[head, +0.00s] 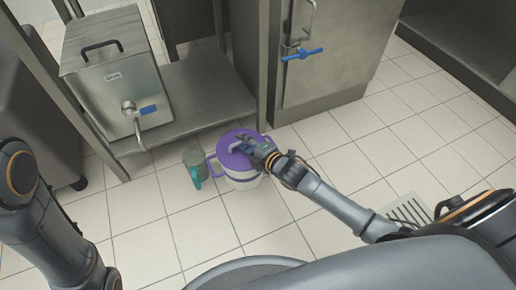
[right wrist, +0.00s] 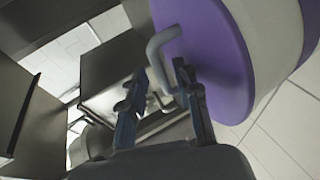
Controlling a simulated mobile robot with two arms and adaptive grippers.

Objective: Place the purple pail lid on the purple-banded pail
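The purple pail lid (head: 236,136) lies over the top of the purple-banded pail (head: 241,178), a white pail with purple handles standing on the floor. In the right wrist view the lid (right wrist: 205,50) appears flat against the pail's white wall (right wrist: 270,35), with no clear gap. My right gripper (head: 246,148) is at the lid's grey bar handle (right wrist: 160,50). In the right wrist view its fingers (right wrist: 162,80) stand apart on either side of the handle, with space showing between. My left arm shows at the lower left; its gripper is out of view.
A clear cup with a teal handle (head: 195,166) stands on the floor just left of the pail. A steel dispenser (head: 115,75) with a tap sits on a low shelf (head: 205,100) behind. A steel cabinet (head: 335,60) stands behind right. Tiled floor is free in front.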

